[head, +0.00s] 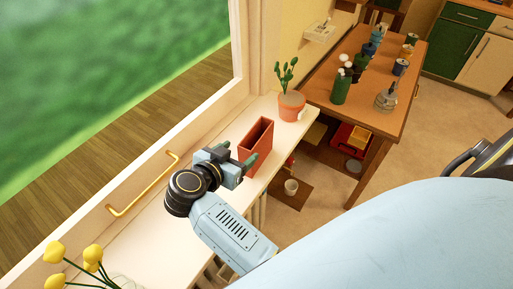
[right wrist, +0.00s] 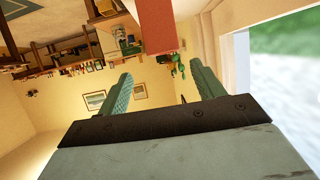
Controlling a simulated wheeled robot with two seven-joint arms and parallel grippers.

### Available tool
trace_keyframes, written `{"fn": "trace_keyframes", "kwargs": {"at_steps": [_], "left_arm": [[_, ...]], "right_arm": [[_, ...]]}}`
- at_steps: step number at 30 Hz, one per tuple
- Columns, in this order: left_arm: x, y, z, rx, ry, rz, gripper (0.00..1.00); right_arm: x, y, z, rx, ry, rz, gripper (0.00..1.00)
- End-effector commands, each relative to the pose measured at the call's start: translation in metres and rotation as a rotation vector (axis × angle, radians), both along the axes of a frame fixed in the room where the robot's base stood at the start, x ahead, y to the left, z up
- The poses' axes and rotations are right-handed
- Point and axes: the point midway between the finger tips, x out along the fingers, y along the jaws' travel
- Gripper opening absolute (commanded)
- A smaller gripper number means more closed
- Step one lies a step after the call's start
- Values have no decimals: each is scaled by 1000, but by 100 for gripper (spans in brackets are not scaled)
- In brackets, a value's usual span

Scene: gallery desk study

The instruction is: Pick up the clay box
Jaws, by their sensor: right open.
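The clay box (head: 258,143) is a tall, narrow, reddish-brown box with an open top. It stands upright on the pale windowsill in the head view. In the right wrist view the clay box (right wrist: 155,25) shows as a red slab at the top, beyond the fingertips. My right gripper (head: 238,155) is just in front of the box, its fingers pointing at it. In the right wrist view the right gripper (right wrist: 161,70) has its two green fingers wide apart with nothing between them. Contact with the box cannot be told. My left gripper is not in view.
The windowsill (head: 145,222) runs along the window, which has a yellow handle (head: 143,184). A potted cactus (head: 291,105) stands behind the box. Yellow flowers (head: 93,254) are at the near left. A wooden table (head: 345,83) with several bottles is at the right.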

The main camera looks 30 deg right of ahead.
Motion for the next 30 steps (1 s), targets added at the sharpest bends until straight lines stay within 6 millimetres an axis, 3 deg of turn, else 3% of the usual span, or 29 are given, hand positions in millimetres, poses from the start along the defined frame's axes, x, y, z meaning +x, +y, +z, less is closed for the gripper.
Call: {"fn": "trace_keyframes", "kwargs": {"at_steps": [4, 21, 30], "left_arm": [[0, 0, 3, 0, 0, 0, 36], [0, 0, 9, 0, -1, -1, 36], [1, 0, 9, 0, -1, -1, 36]], "right_arm": [[12, -23, -9, -5, -2, -1, 67], [44, -73, -31, -3, -4, 0, 67], [46, -76, -33, 1, -4, 0, 67]]}}
